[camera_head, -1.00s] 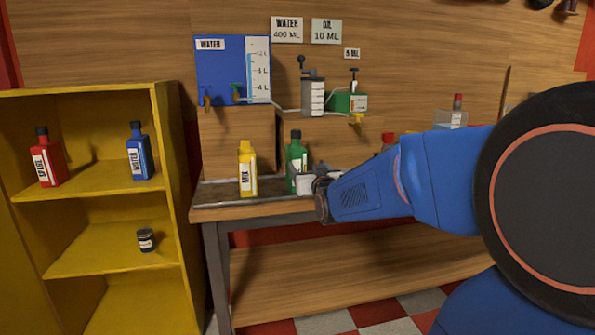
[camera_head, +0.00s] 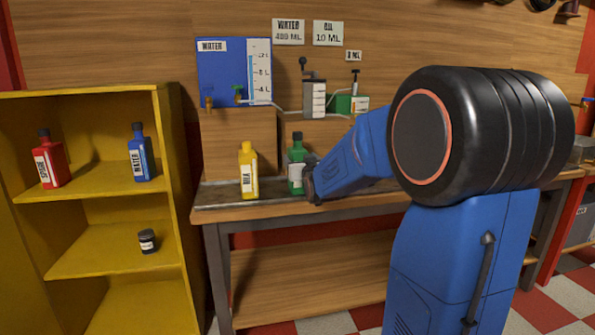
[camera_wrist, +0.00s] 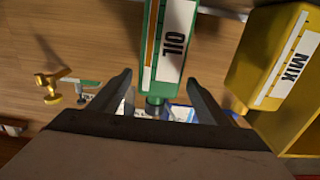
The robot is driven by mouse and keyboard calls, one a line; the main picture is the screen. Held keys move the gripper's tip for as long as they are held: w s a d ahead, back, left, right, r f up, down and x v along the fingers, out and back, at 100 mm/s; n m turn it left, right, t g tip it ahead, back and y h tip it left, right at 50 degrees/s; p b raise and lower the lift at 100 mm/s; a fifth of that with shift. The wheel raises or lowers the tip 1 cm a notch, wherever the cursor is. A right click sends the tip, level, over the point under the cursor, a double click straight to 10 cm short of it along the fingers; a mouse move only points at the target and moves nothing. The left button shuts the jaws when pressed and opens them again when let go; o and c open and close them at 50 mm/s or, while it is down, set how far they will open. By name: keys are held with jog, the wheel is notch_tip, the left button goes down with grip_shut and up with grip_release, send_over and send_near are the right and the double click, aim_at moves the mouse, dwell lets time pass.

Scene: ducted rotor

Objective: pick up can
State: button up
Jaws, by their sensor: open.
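A green bottle-shaped can labelled OIL stands upright on the workbench in the head view (camera_head: 297,165). It also shows upside down in the wrist view (camera_wrist: 165,45), in line with the gap between my fingers. My gripper (camera_wrist: 159,78) is open and empty. In the head view my gripper (camera_head: 309,184) is at the right side of the green can, its fingers largely hidden. I cannot tell whether the fingers reach around it. A yellow can labelled MIX (camera_head: 248,172) stands just left of it, and at the right of the wrist view (camera_wrist: 275,65).
The yellow shelf (camera_head: 100,193) at left holds a red bottle (camera_head: 48,163), a blue bottle (camera_head: 140,155) and a small dark jar (camera_head: 147,241). Behind the cans are a blue water tank (camera_head: 222,72) and pump devices on wooden blocks. The bench's lower shelf (camera_head: 300,275) looks bare.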

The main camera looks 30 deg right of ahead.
jog(key=shift+f+x, duration=0.15)
jog(key=shift+x, duration=1.15)
jog(key=shift+f+x, duration=0.1)
jog(key=shift+x, duration=1.2)
grip_shut()
